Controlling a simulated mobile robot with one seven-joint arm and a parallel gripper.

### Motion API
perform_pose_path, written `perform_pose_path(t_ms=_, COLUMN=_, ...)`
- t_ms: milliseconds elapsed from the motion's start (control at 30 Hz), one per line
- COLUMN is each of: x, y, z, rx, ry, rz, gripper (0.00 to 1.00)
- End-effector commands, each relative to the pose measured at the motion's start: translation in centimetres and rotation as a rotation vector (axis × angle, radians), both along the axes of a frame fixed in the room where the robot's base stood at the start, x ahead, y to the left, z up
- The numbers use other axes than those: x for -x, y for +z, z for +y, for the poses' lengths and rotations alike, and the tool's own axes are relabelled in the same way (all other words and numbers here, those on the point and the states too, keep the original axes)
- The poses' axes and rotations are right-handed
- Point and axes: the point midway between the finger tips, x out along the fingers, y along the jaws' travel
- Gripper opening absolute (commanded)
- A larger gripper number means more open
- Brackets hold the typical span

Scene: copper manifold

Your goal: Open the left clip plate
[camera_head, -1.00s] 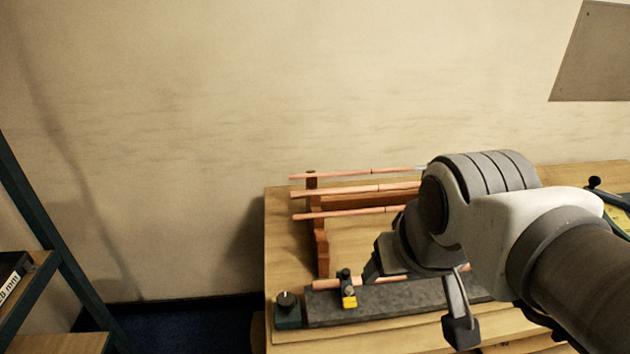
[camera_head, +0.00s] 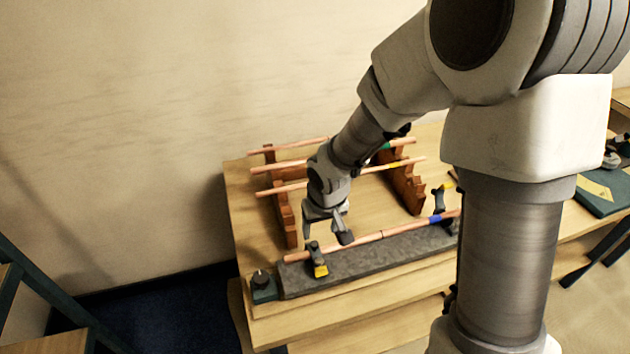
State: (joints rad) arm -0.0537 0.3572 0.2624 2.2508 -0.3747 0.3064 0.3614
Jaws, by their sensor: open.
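The left clip plate (camera_head: 316,256) is dark with a yellow front tab. It lies across the copper pipe (camera_head: 365,239) near the left end of the grey stone-like block (camera_head: 350,262), its yellow tab low on the block's front side. My gripper (camera_head: 326,236) points down just above and behind this clip, with its two fingers spread apart and nothing visible between them. Whether a finger touches the clip cannot be told. A second clip plate (camera_head: 438,201) stands upright at the block's right end, with yellow at its top.
Wooden racks (camera_head: 283,213) behind the block hold several copper pipes. A dark knob box (camera_head: 263,287) sits at the block's left end. A green mat or case (camera_head: 600,192) lies far right. Bare wooden tabletop (camera_head: 250,215) is free at left.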

Motion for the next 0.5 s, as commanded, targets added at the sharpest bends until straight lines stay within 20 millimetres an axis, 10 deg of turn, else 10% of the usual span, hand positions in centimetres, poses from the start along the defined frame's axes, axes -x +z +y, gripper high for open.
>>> perform_pose_path(t_ms=500, x=-0.7, y=-4.2, z=1.0, rx=-0.013, ry=0.012, rz=0.012, gripper=0.65)
